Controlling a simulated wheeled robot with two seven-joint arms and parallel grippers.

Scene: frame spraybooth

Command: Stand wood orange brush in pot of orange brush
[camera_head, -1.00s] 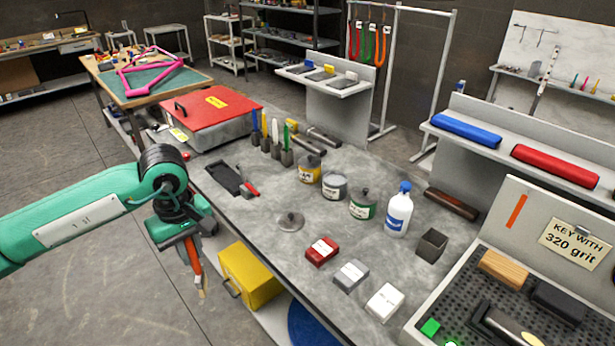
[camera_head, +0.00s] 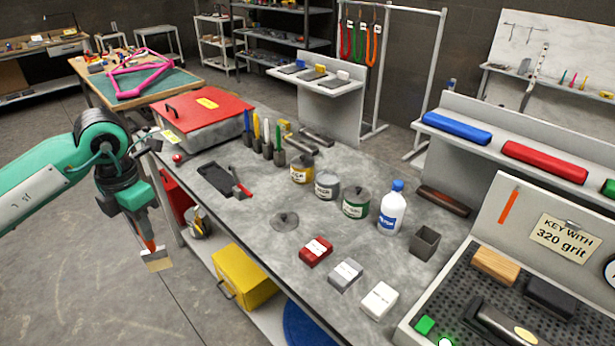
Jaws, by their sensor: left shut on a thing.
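My left gripper (camera_head: 143,225) hangs off the left edge of the grey bench, over the floor. It is shut on an orange-handled brush (camera_head: 149,244), whose pale, broad end (camera_head: 157,260) points down. Most of the handle is hidden by the gripper. Several dark pots stand in a row on the bench, holding brushes with blue, yellow, white and green handles; one is the green brush's pot (camera_head: 280,158). No orange brush shows in that row. My right gripper is out of view.
Red, grey and white blocks (camera_head: 379,300) line the front edge. A red-lidded box (camera_head: 203,112) stands at the back left. A yellow box (camera_head: 243,276) sits below the bench.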

